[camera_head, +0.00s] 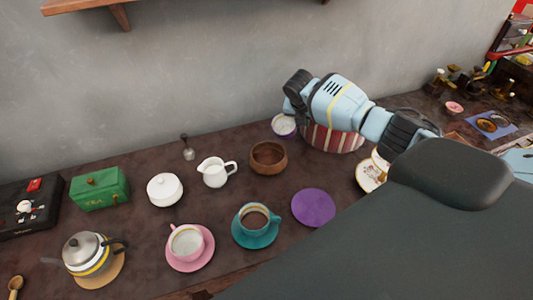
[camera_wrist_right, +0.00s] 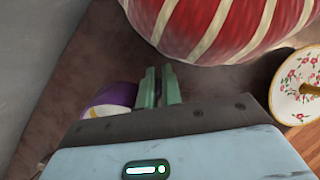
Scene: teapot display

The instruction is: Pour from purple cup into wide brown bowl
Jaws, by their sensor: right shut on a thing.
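The purple cup (camera_head: 284,127) is near the wall, behind the bowl, with its white inside showing. In the right wrist view the cup (camera_wrist_right: 106,101) is left of the fingers, partly hidden by the gripper body. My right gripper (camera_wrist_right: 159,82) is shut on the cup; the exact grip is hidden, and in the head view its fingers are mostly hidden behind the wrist. The wide brown bowl (camera_head: 268,163) stands upright on the table, in front and left of the cup, apart from it. My left gripper is not in view.
A red-and-white striped pot (camera_head: 333,138) stands close right of the cup; it fills the top of the wrist view (camera_wrist_right: 215,25). A white creamer (camera_head: 214,173) is left of the bowl. A purple saucer (camera_head: 313,207) lies empty in front. A teal cup (camera_head: 254,221) holds brown liquid.

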